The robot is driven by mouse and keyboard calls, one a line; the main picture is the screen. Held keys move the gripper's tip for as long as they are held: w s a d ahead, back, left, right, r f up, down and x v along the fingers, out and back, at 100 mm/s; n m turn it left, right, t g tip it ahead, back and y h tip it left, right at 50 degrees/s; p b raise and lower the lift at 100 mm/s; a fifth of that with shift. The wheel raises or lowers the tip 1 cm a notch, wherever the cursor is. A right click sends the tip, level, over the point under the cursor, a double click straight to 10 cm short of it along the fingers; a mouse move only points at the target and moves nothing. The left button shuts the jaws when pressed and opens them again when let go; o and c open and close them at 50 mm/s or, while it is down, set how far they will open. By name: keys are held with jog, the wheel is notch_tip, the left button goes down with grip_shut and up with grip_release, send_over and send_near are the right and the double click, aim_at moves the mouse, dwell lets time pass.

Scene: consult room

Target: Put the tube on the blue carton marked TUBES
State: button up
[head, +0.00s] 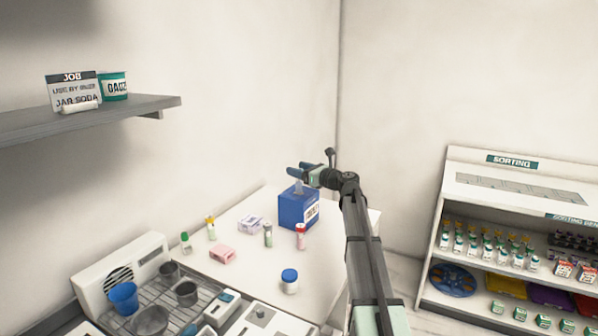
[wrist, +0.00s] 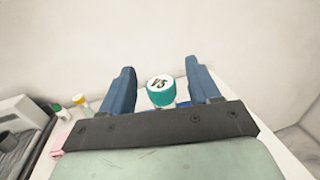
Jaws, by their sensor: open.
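The blue carton (head: 291,209) stands upright at the back of the white table, with a white label whose lettering I cannot read. A small pale tube (head: 299,187) appears to stand on its top, below my gripper. In the wrist view the tube's round teal cap (wrist: 161,91), with dark letters on a white top, sits between the two blue fingers. Gaps show on both sides of the cap. My gripper (head: 298,169) is open over the carton, and its fingers also show in the wrist view (wrist: 160,88). The tube's lower part is hidden in the wrist view.
Several small capped vials, including a red-capped one (head: 301,237), stand in front of the carton. A pink box (head: 222,255), a purple-white box (head: 250,224) and a blue-lidded jar (head: 289,282) are nearby. A rack (head: 205,296) with cups is front left. A wall shelf (head: 120,114) hangs left.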

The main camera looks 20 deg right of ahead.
jog(key=v, duration=1.1)
jog(key=shift+s+d, duration=0.2)
jog(key=shift+s, duration=0.05)
